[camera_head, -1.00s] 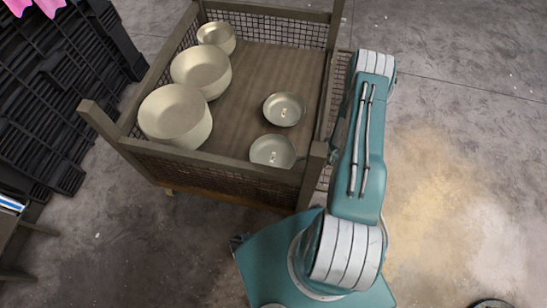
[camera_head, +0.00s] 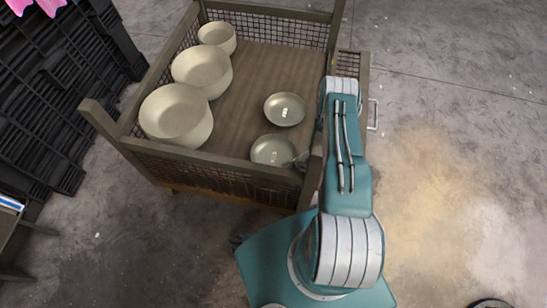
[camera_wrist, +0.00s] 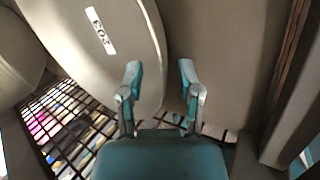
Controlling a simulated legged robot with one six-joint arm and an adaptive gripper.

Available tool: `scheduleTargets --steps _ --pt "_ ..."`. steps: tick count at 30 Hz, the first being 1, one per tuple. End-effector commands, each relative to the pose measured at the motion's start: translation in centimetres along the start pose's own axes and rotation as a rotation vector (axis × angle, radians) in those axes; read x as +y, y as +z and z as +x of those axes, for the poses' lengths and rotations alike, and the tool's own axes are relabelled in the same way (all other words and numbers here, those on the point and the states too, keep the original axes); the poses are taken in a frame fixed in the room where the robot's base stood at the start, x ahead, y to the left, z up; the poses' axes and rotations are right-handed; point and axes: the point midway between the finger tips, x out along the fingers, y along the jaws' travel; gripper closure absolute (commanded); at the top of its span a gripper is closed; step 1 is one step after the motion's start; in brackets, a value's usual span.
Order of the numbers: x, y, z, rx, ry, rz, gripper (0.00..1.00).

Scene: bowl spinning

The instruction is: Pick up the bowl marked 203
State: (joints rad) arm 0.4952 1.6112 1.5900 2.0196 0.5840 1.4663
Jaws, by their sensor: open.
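The grey bowl marked 203 (camera_wrist: 75,58) fills the upper left of the wrist view, its white label turned and readable. In the head view the near small bowl (camera_head: 268,146), at the crate's front right corner, appears to be this one; its label is too small to read there. My gripper (camera_wrist: 159,78) is open and empty, with the bowl's right rim passing between its fingers in the picture. I cannot tell whether they touch it. In the head view my gripper (camera_head: 301,160) shows partly at the bowl's right edge, beside the crate post.
The bowls stand in a mesh-sided wooden crate (camera_head: 250,85). A second small labelled bowl (camera_head: 285,108) sits behind. Three larger cream bowls (camera_head: 177,117) line the left side. The crate's corner post (camera_head: 316,165) is close to my arm. The crate's middle floor is clear.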

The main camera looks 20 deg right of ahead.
Motion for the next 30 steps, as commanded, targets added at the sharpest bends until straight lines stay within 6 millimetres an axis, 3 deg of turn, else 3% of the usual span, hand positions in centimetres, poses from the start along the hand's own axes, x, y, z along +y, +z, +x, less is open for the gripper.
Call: scheduleTargets --steps 1,3,4,20,26,30 --pt "0.0 0.0 0.0 0.0 0.0 0.0 0.63" --pt "0.0 0.0 0.0 0.0 0.0 0.0 0.94" --pt "0.0 0.0 0.0 0.0 0.0 0.0 1.0" --pt "0.2 0.0 -0.4 0.0 -0.001 0.0 1.0" --pt "1.5 0.1 -2.3 -0.001 0.001 0.0 1.0" --pt "1.8 1.7 -5.5 -0.005 0.002 0.003 1.0"
